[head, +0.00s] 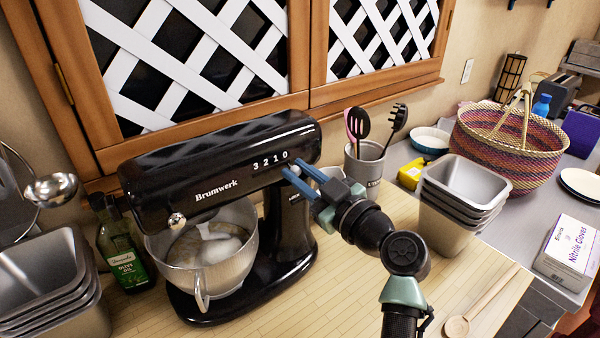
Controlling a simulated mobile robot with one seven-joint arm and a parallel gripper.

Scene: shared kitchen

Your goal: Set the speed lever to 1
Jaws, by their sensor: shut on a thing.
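The black stand mixer (215,165) stands on the wooden counter, with "Brumwerk" on its head. The speed scale (270,160) on the side of the head reads 3 2 1 0 from left to right. My gripper (290,171) comes in from the right. Its blue fingers are shut at the mixer head just below the 0, on the speed lever. The fingers hide most of the lever, so its exact setting is hard to see.
An oil bottle (122,245) and stacked metal pans (45,285) stand left of the mixer. A utensil crock (364,170) is behind my gripper. More stacked pans (462,205) and a woven basket (510,145) are at right. A wooden spoon (459,326) lies at front right.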

